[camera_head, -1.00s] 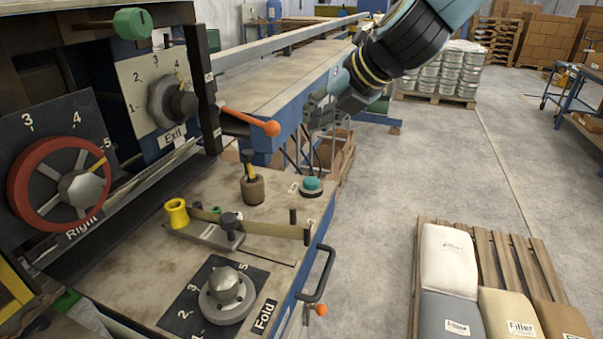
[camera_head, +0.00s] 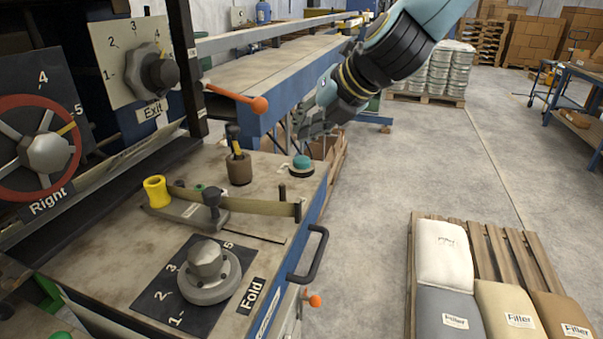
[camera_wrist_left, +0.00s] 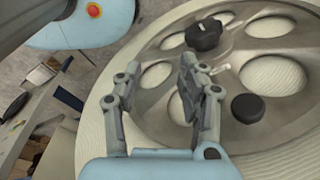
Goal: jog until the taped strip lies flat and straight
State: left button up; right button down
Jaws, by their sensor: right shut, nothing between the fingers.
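An olive strip (camera_head: 245,204) runs from a yellow spool (camera_head: 156,191) across a small grey fixture (camera_head: 187,213) to a dark post on the worktable (camera_head: 130,250). A teal push button (camera_head: 302,161) sits at the table's far right corner. My right gripper (camera_head: 304,128) is shut and empty, above and beyond the button in the picture, apart from it. My left gripper (camera_wrist_left: 155,80) shows only in the left wrist view. Its fingers are apart with nothing between them, over a large pale spoked wheel (camera_wrist_left: 150,85). No taped strip on the wheel can be made out.
The Fold dial (camera_head: 206,272), red-rimmed Right wheel (camera_head: 45,155) and Exit dial (camera_head: 157,73) are at the left. An orange-tipped lever (camera_head: 258,104) sticks out above the table. A pallet of filler bags (camera_head: 445,255) stands at the right; the floor between is clear.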

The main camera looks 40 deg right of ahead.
aim_at(302, 162)
pick_arm(q)
jog(key=shift+f+b, duration=0.7)
jog(key=shift+f, duration=0.45)
pick_arm(e)
jog(key=shift+f, duration=1.1)
pick_arm(q)
jog(key=shift+f+b, duration=0.5)
pick_arm(e)
jog(key=shift+f, duration=0.35)
